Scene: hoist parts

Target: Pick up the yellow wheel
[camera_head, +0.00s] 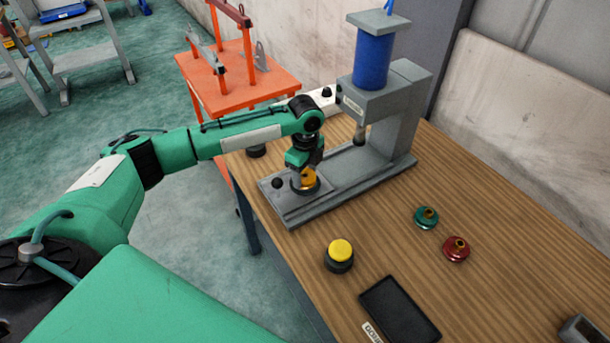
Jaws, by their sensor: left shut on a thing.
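The yellow wheel (309,178) is on the left end of the grey press base, at a round grey seat. My left gripper (304,172) points down at it from above and is shut on it. The fingers and wrist hide part of the wheel. I cannot tell whether the wheel still touches the seat. My right gripper is not in view.
A grey press with a blue cylinder (373,58) stands behind. A green wheel (426,217), a red wheel (456,249), a yellow-topped button (340,252) and a black tray (399,311) are on the wooden table (500,200). An orange stand (215,72) is beyond.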

